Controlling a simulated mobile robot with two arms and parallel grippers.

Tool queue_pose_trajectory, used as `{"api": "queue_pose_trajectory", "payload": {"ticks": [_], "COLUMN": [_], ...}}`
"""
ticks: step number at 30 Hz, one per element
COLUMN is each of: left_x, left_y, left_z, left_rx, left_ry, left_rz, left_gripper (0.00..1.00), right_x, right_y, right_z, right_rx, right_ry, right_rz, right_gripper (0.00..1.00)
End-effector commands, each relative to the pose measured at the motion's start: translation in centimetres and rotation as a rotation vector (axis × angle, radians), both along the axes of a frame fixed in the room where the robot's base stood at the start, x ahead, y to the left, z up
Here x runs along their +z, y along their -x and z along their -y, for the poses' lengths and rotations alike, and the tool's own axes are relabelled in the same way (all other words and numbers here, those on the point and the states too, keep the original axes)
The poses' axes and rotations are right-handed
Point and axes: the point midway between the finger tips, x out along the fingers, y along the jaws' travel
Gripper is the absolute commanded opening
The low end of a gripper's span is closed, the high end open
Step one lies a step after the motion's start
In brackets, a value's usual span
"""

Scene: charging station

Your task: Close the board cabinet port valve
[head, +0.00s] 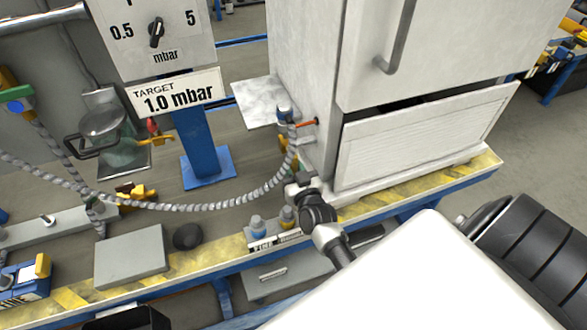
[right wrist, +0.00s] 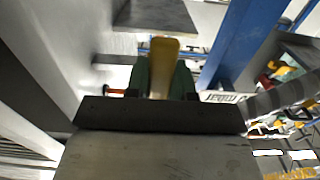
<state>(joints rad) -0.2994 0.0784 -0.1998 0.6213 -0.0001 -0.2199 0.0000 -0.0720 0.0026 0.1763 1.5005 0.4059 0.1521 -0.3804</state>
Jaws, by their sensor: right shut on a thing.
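The pale board cabinet (head: 320,60) stands on the bench, with its lower drawer front tilted slightly out. On its left side are a hose coupling (head: 285,112) and a small orange-red lever (head: 306,123). That lever also shows in the right wrist view (right wrist: 112,91). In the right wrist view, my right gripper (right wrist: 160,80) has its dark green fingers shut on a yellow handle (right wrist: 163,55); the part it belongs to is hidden. In the head view, a dark, silver-jointed piece ends at the cabinet's lower left corner; I cannot make out fingers there. My left gripper is not in view.
A segmented grey hose (head: 200,205) sags across the bench to the coupling. A shelf plate (head: 262,100) juts from the cabinet side. A blue post (head: 203,140) carries a "TARGET 1.0 mbar" sign (head: 175,93). A grey block (head: 130,255) and small bottles (head: 257,226) stand near the yellow bench edge.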

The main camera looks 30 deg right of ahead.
Motion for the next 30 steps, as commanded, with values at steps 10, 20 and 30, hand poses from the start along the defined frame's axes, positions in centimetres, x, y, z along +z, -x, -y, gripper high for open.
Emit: {"api": "queue_pose_trajectory", "payload": {"ticks": [10,20,30], "left_x": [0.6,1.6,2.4], "left_y": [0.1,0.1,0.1], "left_z": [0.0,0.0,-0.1], "left_rx": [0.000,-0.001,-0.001], "left_ry": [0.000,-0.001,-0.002], "left_rz": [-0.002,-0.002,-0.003], "left_gripper": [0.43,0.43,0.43], "right_x": [0.1,0.6,1.3], "right_y": [-0.2,-0.4,-0.7], "right_z": [-0.7,-1.8,-2.8], "right_rx": [0.000,0.000,-0.001], "right_ry": [-0.145,-0.435,-0.750], "right_rz": [0.035,0.104,0.179], "right_gripper": [0.00,0.00,0.00]}}
